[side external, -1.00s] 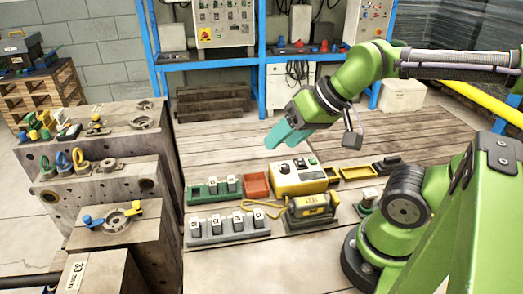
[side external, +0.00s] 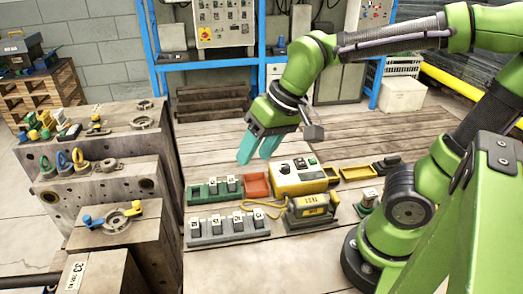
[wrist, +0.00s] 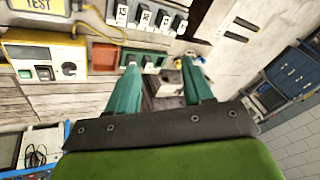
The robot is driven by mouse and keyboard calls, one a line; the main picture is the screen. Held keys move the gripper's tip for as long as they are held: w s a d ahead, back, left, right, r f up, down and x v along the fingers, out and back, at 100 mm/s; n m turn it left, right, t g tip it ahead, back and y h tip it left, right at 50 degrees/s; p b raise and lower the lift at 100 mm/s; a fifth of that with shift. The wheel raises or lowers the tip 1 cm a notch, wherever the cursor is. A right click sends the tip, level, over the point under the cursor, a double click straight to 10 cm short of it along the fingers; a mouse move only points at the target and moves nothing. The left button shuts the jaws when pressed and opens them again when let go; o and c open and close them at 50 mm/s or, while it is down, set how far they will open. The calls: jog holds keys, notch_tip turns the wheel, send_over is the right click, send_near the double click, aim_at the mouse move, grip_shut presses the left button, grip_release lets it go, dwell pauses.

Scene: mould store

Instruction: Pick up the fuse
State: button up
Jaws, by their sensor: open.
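My gripper (side external: 254,157) is open and empty, with its two teal fingers pointing down in the air above the boards. In the side view it hangs above and behind the red tray and a green rack (side external: 195,192) of grey, white-labelled blocks. A longer grey rack (side external: 230,238) of similar blocks (side external: 195,228) stands in front. In the wrist view my fingertips (wrist: 160,64) point towards the green rack (wrist: 152,69), and the grey rack (wrist: 150,27) lies beyond. The blocks look like fuses, but I cannot tell which one is the fuse.
A yellow-and-white tester (side external: 298,178) stands right of the red tray (side external: 256,186). A yellow tray (side external: 358,172) and a small green-based item (side external: 367,206) are farther right. Steel mould blocks (side external: 110,240) border the left.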

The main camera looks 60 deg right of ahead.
jog(key=w+a+f+m+g+h, duration=0.2)
jog(key=w+a+f+m+g, duration=0.15)
jog(key=w+a, duration=0.3)
jog(key=m, duration=0.3)
send_over(216, 220)
jog(key=shift+n+g, duration=0.25)
jog(key=shift+g, duration=0.1)
notch_tip(216, 220, down, 10)
jog(key=shift+s+a+r, duration=0.1)
jog(key=shift+a+r, duration=0.05)
jog(key=shift+d+f, duration=0.2)
jog(key=shift+f, duration=2.55)
grip_shut()
